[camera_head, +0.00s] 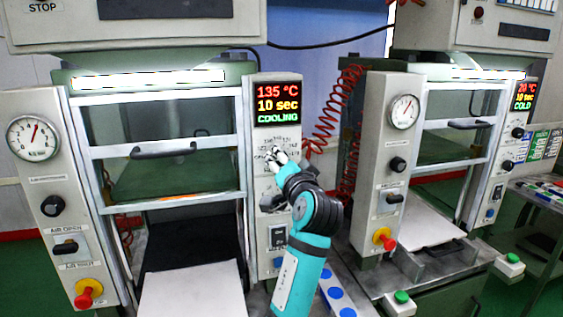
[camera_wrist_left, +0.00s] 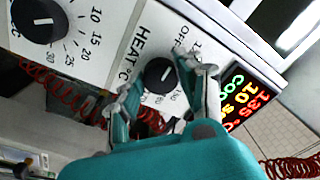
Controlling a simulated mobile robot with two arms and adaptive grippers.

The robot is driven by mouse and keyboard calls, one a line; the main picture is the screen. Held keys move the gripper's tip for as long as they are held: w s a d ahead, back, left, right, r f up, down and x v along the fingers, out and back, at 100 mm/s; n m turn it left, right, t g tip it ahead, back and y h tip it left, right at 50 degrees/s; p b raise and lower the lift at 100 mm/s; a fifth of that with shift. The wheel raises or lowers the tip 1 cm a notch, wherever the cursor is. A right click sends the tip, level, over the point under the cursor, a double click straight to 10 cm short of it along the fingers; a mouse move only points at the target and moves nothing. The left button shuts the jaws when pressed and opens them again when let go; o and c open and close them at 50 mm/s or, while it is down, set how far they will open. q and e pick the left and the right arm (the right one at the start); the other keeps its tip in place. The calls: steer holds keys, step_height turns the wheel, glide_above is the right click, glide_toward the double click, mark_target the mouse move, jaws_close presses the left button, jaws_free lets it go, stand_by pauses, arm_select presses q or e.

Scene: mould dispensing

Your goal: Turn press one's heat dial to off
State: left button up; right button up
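Press one's heat dial (camera_wrist_left: 160,75) is a black knob on a white panel marked HEAT °C, with an OFF label (camera_wrist_left: 183,28) at its scale. My left gripper (camera_wrist_left: 160,85) is open in the left wrist view, with one finger on each side of the dial. I cannot tell whether the fingers touch it. In the head view my left gripper (camera_head: 273,156) is at the dial's panel and largely covers the knob. The display (camera_head: 277,104) above reads 135 °C, 10 sec, COOLING. My right gripper is not in view.
A second black dial (camera_wrist_left: 40,18), numbered in fives, sits on the same panel; my arm partly covers that area in the head view. A red coiled hose (camera_head: 330,120) hangs right of the panel. Another press (camera_head: 400,170), its display (camera_head: 525,96) showing 20 °C and COLD, stands at right.

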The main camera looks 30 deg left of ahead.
arm_select(q)
steer(key=o, duration=0.4)
steer(key=v, duration=0.7)
steer(key=shift+s+d, duration=0.15)
steer(key=shift+s, duration=0.05)
steer(key=shift+f, duration=0.15)
